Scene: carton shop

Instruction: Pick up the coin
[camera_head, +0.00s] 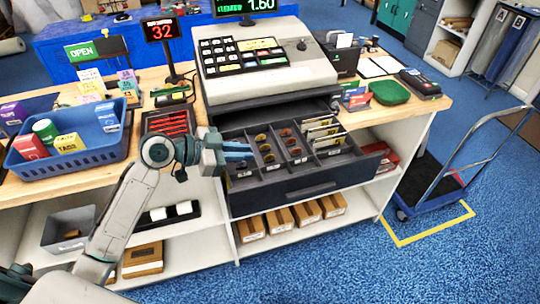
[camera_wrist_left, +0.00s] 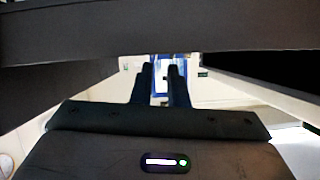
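The coins lie in the compartments of the open cash drawer (camera_head: 312,188) below the register. One column holds gold-coloured coins (camera_head: 265,148), and the column to its right holds copper-coloured coins (camera_head: 291,142). I cannot tell which one is the task's coin. My left gripper (camera_head: 250,150) is at the drawer's left side, with its blue fingers pointing right toward the gold-coloured coins. In the left wrist view, the fingers (camera_wrist_left: 162,68) stand a little apart with nothing visible between them. No coin shows clearly there. My right gripper is not in view.
The cash register (camera_head: 265,75) stands behind the drawer. A blue basket (camera_head: 70,165) with small boxes is at the left of the counter. Banknotes (camera_head: 322,133) fill the drawer's right slots. Dark surfaces crowd the top of the left wrist view.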

